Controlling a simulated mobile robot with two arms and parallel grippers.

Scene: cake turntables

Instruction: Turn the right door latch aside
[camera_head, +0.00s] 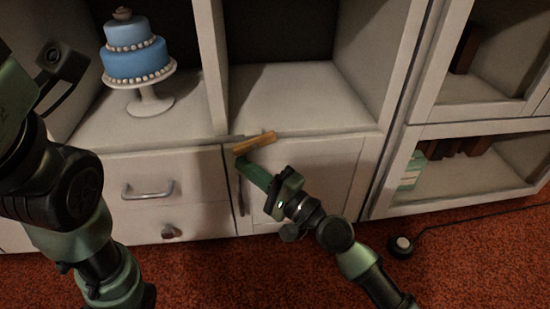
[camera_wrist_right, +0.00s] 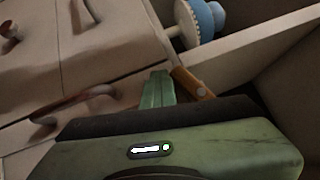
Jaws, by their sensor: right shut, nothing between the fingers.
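The door latch (camera_head: 254,143) is a small orange-brown wooden bar at the upper left corner of the white right door (camera_head: 320,165). It lies tilted, its right end higher. It also shows in the right wrist view (camera_wrist_right: 193,84), just right of the fingertips. My right gripper (camera_head: 242,161) is shut and empty, its fingertips just below the latch's left end. I cannot tell whether they touch it. The door is shut, with a dark vertical handle (camera_head: 241,197). My left arm shows at the left, but its gripper jaws are not visible.
A blue tiered cake (camera_head: 136,60) stands on a white cake stand (camera_head: 150,98) on the left shelf. Left of the door is a drawer (camera_head: 190,170) with a curved handle (camera_head: 148,190). Another shelf unit (camera_head: 408,165) stands at the right. The red carpet (camera_head: 220,275) is below.

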